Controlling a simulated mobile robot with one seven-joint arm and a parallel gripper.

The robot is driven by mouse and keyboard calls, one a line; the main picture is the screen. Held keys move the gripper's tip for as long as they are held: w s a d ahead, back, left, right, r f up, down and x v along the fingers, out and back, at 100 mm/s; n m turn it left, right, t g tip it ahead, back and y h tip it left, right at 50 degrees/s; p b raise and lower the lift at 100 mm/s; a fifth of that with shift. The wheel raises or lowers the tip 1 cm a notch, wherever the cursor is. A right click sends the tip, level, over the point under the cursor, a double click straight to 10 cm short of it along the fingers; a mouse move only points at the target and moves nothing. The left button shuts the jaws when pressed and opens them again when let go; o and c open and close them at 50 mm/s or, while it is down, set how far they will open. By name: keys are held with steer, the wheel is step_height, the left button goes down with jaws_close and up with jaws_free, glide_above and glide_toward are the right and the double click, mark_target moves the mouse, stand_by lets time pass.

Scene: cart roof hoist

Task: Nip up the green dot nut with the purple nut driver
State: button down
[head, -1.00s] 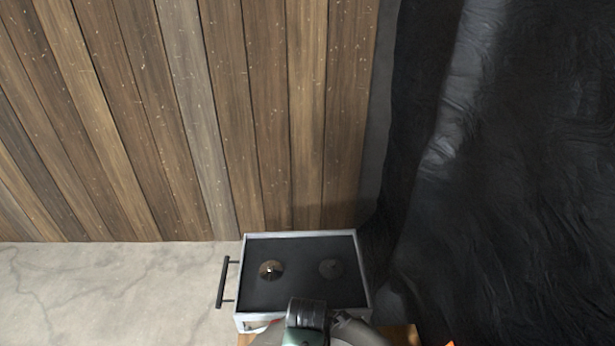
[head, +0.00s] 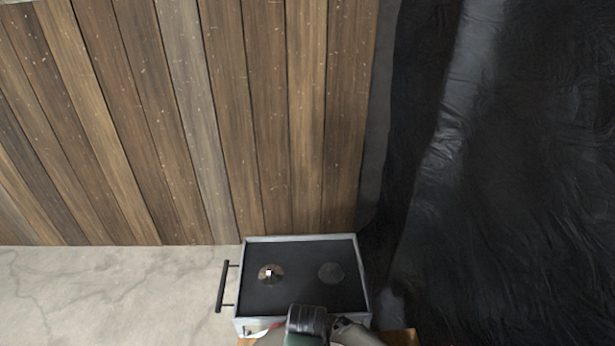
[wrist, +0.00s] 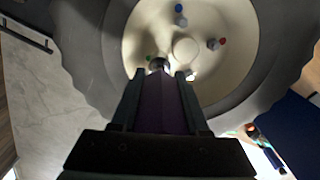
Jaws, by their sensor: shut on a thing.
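My gripper (wrist: 160,78) is shut on the purple nut driver (wrist: 161,108), which lies along the middle of the wrist view and points away from me. The driver's dark socket end (wrist: 158,64) is at the lower left part of a cream disc (wrist: 150,28). The green dot (wrist: 148,58) shows just left of the socket. The green dot nut is not clearly seen; the socket end covers that spot, and I cannot tell whether it is seated. In the head view the gripper and driver are hidden.
The disc also has a blue dot (wrist: 179,8) and a red dot (wrist: 222,41), each beside a nut. A dark, ragged-edged ring (wrist: 90,50) surrounds it. The head view shows a black-topped cart (head: 300,255) with a side handle (head: 222,286), and a black sheet (head: 480,200) at right.

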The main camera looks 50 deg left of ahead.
steer(key=shift+f, duration=0.15)
steer(key=shift+f+b, duration=0.85)
steer(key=shift+f, duration=0.15)
steer(key=m, duration=0.4)
steer(key=shift+m, duration=0.3)
steer(key=m, duration=0.5)
steer(key=shift+s+d, duration=0.15)
steer(key=m, duration=0.5)
steer(key=shift+s+m, duration=0.1)
steer(key=shift+m, duration=0.2)
steer(key=m, duration=0.5)
steer(key=shift+s+m, duration=0.1)
steer(key=shift+m, duration=0.2)
steer(key=shift+r+p, duration=3.3)
steer(key=shift+p, duration=0.05)
